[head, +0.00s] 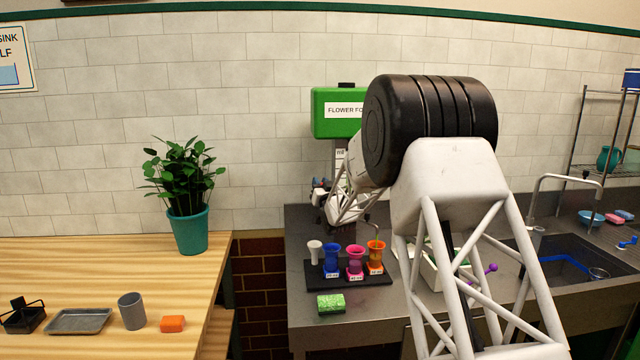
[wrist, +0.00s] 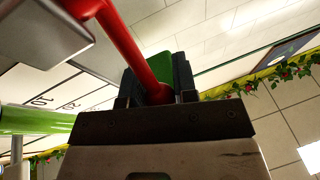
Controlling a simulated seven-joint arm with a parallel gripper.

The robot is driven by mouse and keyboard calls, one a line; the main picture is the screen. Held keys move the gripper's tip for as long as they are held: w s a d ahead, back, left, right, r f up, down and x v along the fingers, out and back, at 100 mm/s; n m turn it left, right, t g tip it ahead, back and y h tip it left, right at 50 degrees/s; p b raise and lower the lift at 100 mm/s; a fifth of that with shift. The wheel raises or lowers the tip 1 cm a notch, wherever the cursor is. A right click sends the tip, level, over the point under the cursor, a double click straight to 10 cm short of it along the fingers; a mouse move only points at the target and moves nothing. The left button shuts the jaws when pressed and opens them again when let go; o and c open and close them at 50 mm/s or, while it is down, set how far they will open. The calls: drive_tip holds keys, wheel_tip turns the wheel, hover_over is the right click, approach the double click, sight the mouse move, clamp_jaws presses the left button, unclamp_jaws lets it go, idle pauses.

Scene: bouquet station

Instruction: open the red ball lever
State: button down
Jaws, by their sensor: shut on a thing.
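The red lever (wrist: 127,45) runs in the wrist view from a grey block at the upper left down between my fingers. My gripper (wrist: 155,82) is shut on the red lever's end; a ball there is not clearly visible. In the head view my gripper (head: 321,190) is small, beside the dispenser's post and partly hidden by my arm. The green dispenser tank (head: 335,112), labelled "FLOWER FO…", stands behind my arm, which covers its right side. A bright green bar (wrist: 35,121) shows at the wrist view's left. The red lever cannot be made out in the head view.
A sink (head: 585,262) lies right. A potted plant (head: 190,230), grey cup (head: 132,311) and orange block (head: 172,324) stand on the left wooden counter.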

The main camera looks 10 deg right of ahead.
drive_tip(key=shift+s+f+n+t+y, duration=0.25)
drive_tip(key=shift+s+n+t+y, duration=0.15)
drive_tip(key=shift+s+t, duration=0.3)
drive_tip(key=shift+s+f+n+t+y, duration=0.25)
drive_tip(key=shift+s+t+y, duration=0.2)
drive_tip(key=shift+t, duration=0.45)
drive_tip(key=c, duration=0.9)
unclamp_jaws()
drive_tip(key=v, duration=0.8)
